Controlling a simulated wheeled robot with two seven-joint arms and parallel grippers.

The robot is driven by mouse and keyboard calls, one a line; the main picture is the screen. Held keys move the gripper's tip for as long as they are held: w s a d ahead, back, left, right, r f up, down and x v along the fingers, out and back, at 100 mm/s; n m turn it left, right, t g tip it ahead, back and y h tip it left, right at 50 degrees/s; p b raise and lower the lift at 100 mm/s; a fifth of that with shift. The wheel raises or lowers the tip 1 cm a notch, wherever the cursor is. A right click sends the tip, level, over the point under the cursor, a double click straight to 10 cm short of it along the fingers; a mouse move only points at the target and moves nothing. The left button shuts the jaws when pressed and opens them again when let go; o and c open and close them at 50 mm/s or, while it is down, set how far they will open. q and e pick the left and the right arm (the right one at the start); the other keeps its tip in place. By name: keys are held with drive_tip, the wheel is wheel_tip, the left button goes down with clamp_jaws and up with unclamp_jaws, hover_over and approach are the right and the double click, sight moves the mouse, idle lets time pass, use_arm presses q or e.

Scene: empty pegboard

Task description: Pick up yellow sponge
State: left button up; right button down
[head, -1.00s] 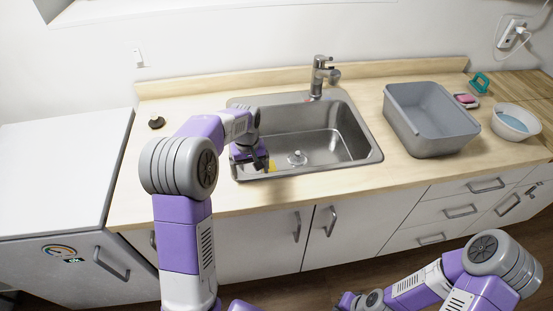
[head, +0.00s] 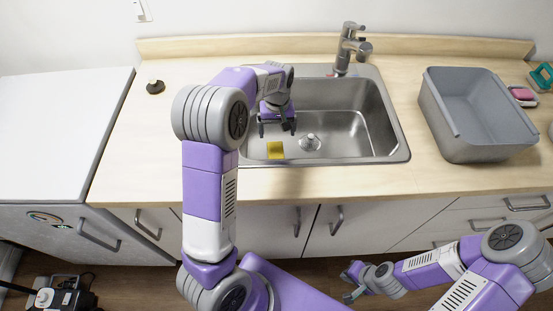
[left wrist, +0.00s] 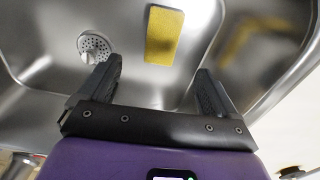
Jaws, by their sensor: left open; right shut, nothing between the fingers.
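The yellow sponge (head: 275,150) lies in the sink (head: 385,130), near its front wall and left of the drain strainer. In the left wrist view the sponge (left wrist: 165,36) is a yellow rectangle beyond my fingertips, with a gap between them and it. My left gripper (head: 277,130) points down into the sink behind the sponge; in the left wrist view its two fingers (left wrist: 158,75) are spread with nothing between them. My right gripper (head: 350,283) is low in front of the cabinets, far from the sink, and is shut and empty.
The drain strainer (head: 310,142) is right of the sponge. The faucet (head: 347,50) stands behind the sink. A grey tub (head: 475,115) is on the counter at right, with a pink item (head: 522,94) beyond it. A dark knob (head: 155,87) sits on the left counter, which is otherwise clear.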

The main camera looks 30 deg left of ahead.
use_arm(q)
drive_tip(key=b, duration=0.4)
hover_over(276, 152)
drive_tip(key=f, duration=0.5)
drive_tip(key=shift+w, duration=0.2)
wheel_tip(276, 152, down, 2)
drive_tip(key=shift+f+b, duration=0.15)
drive_tip(key=shift+b, duration=0.2)
drive_tip(key=f, duration=0.1)
drive_tip(key=f+b, duration=0.1)
drive_tip(key=f, duration=0.1)
drive_tip(key=f+b, duration=0.1)
drive_tip(key=f, duration=0.1)
drive_tip(key=shift+s+f, duration=0.1)
drive_tip(key=shift+s, duration=0.15)
drive_tip(key=c, duration=1.2)
wheel_tip(276, 152, up, 10)
drive_tip(key=p, duration=0.3)
